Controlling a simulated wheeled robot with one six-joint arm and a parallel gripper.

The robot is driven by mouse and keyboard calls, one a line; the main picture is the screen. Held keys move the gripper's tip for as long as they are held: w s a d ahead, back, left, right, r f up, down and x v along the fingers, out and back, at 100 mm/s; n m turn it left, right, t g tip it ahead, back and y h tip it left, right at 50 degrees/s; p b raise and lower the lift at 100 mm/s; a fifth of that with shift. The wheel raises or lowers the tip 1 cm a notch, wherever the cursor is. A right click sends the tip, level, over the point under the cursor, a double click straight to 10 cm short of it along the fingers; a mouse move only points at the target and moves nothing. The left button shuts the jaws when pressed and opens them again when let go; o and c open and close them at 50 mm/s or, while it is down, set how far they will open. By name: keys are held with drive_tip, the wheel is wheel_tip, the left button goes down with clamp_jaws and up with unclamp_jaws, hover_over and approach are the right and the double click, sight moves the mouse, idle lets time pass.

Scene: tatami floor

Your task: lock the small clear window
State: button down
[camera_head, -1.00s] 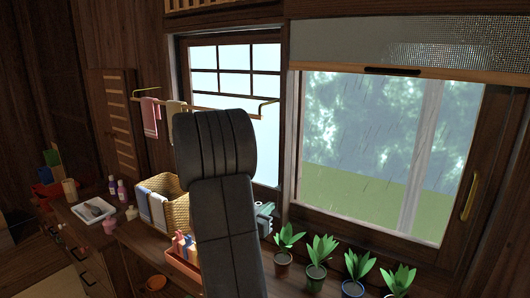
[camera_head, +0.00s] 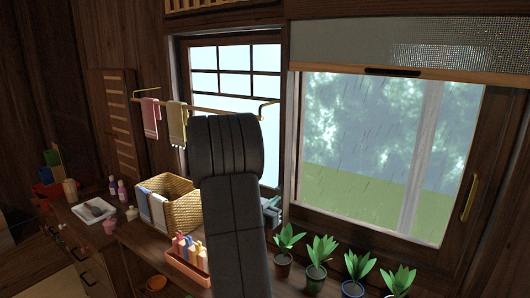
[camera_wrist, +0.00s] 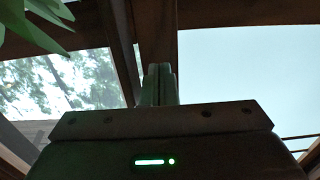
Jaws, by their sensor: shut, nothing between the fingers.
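Two windows stand side by side in the head view. The left window (camera_head: 235,88) is smaller, with dark grid bars and pale panes. The right window (camera_head: 375,140) is larger, with rain and trees showing through, and has a brass handle (camera_head: 470,197) on its right frame. I cannot make out a lock on either. My gripper (camera_head: 272,211) is mostly hidden behind my dark arm, low near the post between the windows. In the wrist view my gripper (camera_wrist: 160,84) has its fingers together and empty, in front of a dark wooden post (camera_wrist: 158,35) between a tree-view pane and a pale pane.
A brass towel rail (camera_head: 205,109) with pink and yellow towels crosses the left window. A wicker basket (camera_head: 180,205) and a bottle tray (camera_head: 187,262) stand on the counter left of my arm. Several potted plants (camera_head: 318,262) line the right sill. A rolled blind (camera_head: 410,45) hangs above.

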drive_tip(key=shift+d+r+p, duration=0.1)
drive_tip(key=shift+r+p, duration=0.45)
idle(0.9)
drive_tip(key=shift+s, duration=0.1)
drive_tip(key=v, duration=0.6)
drive_tip(key=shift+f+b, duration=0.4)
idle(0.4)
drive_tip(key=p+x, duration=0.2)
drive_tip(key=x, duration=0.4)
drive_tip(key=shift+f, duration=0.2)
idle(0.3)
